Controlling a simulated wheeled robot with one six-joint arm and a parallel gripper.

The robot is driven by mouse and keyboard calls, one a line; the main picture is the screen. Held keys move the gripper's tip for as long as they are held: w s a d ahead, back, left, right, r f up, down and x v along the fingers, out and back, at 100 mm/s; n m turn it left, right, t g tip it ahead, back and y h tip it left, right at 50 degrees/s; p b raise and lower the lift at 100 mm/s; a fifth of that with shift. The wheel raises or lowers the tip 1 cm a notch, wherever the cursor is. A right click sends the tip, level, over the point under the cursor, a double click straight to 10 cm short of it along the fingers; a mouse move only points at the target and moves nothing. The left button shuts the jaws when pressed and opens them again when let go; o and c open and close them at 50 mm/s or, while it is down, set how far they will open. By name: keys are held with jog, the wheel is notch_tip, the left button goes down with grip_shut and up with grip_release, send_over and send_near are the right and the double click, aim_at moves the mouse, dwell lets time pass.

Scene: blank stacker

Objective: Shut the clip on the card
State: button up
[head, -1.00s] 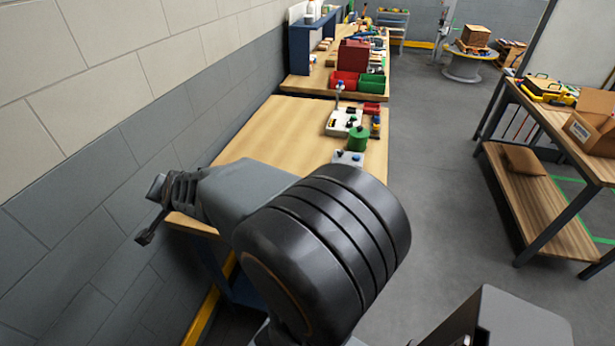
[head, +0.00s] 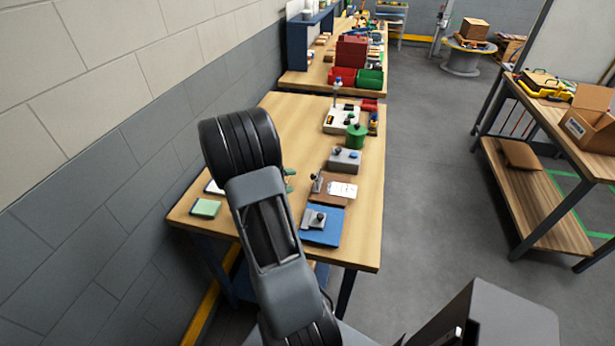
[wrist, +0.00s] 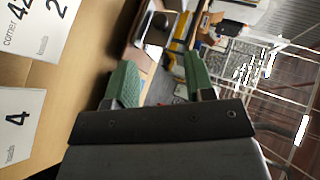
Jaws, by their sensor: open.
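A white card (head: 343,189) lies on a brown board (head: 328,201) on the near workbench, right of my arm in the head view. A small dark upright clip (head: 316,184) stands at the card's left; I cannot tell whether it touches the card. My gripper shows in the wrist view (wrist: 158,72) with its two green fingers wide apart and nothing between them. In the head view my arm hides most of the gripper; only bits of green show beside the arm, left of the clip.
A blue board (head: 328,236) with a grey metal clamp (head: 314,217) lies nearer the bench edge. Behind the card stand a grey box with knobs (head: 344,160) and a green cylinder (head: 355,136). A green pad (head: 205,208) lies left. Bare wood (head: 364,235) shows at right.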

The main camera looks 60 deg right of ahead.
jog(key=p+x, duration=0.1)
jog(key=x, duration=0.8)
jog(key=shift+f, duration=0.1)
grip_shut()
